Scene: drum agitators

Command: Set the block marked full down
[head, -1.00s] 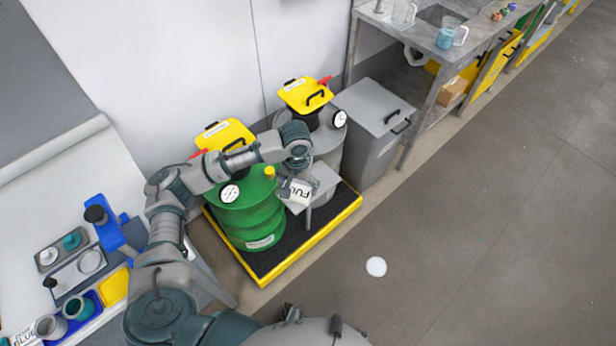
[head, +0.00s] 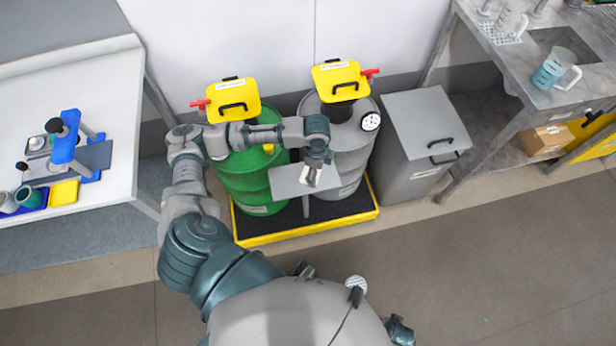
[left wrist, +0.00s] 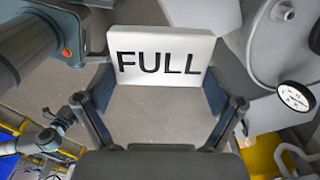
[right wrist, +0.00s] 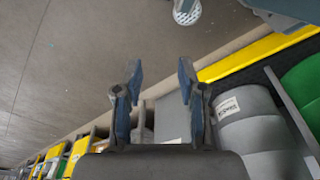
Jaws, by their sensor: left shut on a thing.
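The white block marked FULL (left wrist: 160,55) is between the fingers of my left gripper (left wrist: 158,88) in the left wrist view, its black lettering facing the camera. In the head view the left gripper (head: 314,170) points down with the block (head: 311,179) over the right part of a small grey stand (head: 286,182). I cannot tell whether the block touches the stand top. My right gripper (right wrist: 160,75) is open and empty in the right wrist view; its fingers do not show in the head view.
A green drum (head: 240,184) and a grey drum (head: 349,150) with yellow lids stand on a yellow-edged pallet (head: 310,227) behind the stand. A grey bin (head: 415,130) is to the right. A white bench (head: 100,75) is at left. The front floor is clear.

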